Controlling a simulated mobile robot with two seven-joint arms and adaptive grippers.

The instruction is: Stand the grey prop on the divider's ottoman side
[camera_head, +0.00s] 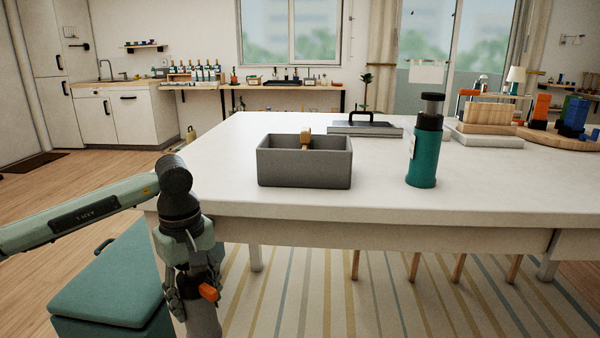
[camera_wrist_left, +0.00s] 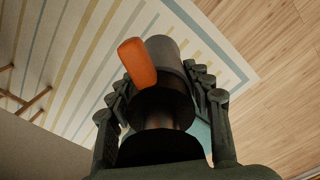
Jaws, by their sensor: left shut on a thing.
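My left gripper (camera_head: 196,292) hangs low beside the table's front left corner, below the tabletop. It is shut on the grey prop (camera_head: 204,323), a grey cylinder with a dark neck and an orange tab. In the left wrist view the grey prop (camera_wrist_left: 172,56) sits between the fingers (camera_wrist_left: 160,118), with the orange tab across its side. A grey open box (camera_head: 304,169) stands on the table. A light wooden piece rises at its middle, where the divider seems to be; the box floor is hidden. The teal ottoman (camera_head: 115,275) is left of the table. My right gripper is out of view.
The white table (camera_head: 385,205) has bare room around the box. A teal bottle with a dark top (camera_head: 425,150) stands right of it. A flat grey item with a black handle (camera_head: 365,126) lies behind. Wooden blocks and a round board are at the right.

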